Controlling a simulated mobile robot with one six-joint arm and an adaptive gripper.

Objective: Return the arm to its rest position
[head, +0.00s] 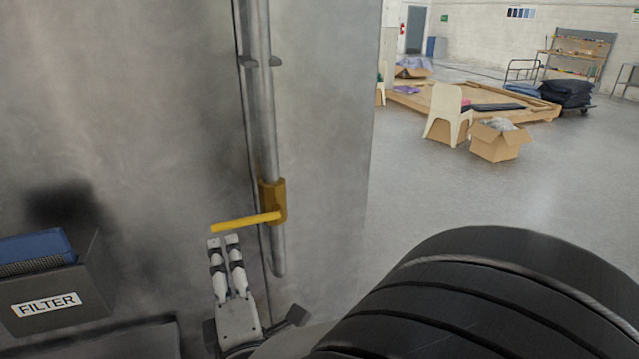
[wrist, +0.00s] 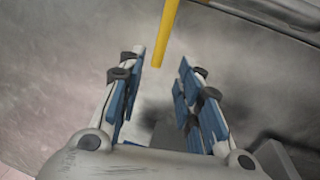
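My gripper (head: 223,243) is just below a yellow valve handle (head: 245,222) in the head view. The wrist view shows its two blue-padded fingers (wrist: 157,75) apart with nothing between them. The handle also shows in the wrist view (wrist: 168,32), its end just beyond the fingertips. It appears apart from the fingers. The handle sticks out to the left, nearly level, from a brass-coloured valve body (head: 273,200) on a vertical pipe (head: 264,120).
The pipe runs along a grey metal panel (head: 150,110). A bin labelled FILTER (head: 50,303) holds a blue filter (head: 35,248) at lower left. At right is open floor (head: 420,195), with a cardboard box (head: 497,145), a chair (head: 445,115) and a wooden platform (head: 500,105) farther back.

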